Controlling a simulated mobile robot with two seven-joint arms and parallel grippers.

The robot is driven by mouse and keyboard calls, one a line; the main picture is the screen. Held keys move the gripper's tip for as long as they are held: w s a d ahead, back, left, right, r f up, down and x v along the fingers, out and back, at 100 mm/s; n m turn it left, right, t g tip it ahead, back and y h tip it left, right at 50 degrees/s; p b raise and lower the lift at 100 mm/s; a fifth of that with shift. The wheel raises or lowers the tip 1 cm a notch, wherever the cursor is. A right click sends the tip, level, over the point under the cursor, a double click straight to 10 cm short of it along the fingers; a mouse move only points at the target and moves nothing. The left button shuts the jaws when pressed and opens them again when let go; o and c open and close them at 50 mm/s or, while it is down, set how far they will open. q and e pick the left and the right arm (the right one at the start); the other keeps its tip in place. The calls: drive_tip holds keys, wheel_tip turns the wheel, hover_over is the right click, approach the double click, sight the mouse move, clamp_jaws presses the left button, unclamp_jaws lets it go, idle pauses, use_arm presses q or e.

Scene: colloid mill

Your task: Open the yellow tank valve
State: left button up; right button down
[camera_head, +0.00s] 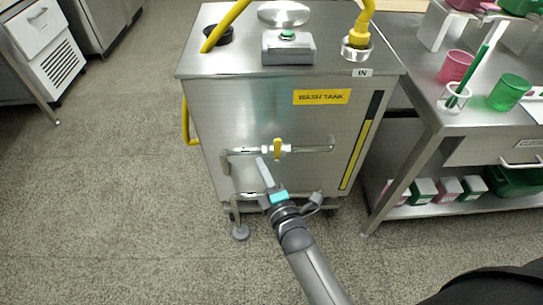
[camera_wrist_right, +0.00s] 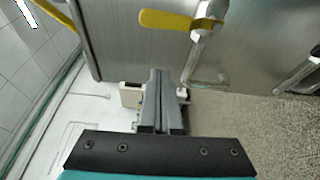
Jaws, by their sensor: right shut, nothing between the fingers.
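The wash tank (camera_head: 236,120) is a brushed steel box with a "WASH TANK" label on its front. The yellow tank valve (camera_head: 278,148) sits on a horizontal pipe low on that front; its short lever appears upright, across the pipe. In the right wrist view the yellow lever (camera_wrist_right: 168,20) shows at the top, sticking out from the steel pipe fitting. My right gripper (camera_head: 262,164) is just left of and slightly below the valve in the head view. Its fingers (camera_wrist_right: 159,76) are together and empty, apart from the lever. My left gripper is not in view.
Yellow hoses (camera_head: 227,22) run to the tank top, which carries a grey box with a green button (camera_head: 288,48). A steel bench (camera_head: 436,105) with pink and green cups stands at right. Open floor (camera_head: 110,170) lies at left.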

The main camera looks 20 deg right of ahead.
sight(277, 147)
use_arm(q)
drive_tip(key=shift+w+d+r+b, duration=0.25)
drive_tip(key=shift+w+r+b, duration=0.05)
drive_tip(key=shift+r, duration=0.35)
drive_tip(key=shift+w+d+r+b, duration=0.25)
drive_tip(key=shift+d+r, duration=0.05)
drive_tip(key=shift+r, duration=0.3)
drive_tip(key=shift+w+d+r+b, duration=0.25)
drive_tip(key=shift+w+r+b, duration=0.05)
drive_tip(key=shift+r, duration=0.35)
use_arm(e)
drive_tip(key=shift+w+d, duration=1.7)
drive_tip(key=shift+d, duration=0.1)
drive_tip(key=shift+d, duration=0.15)
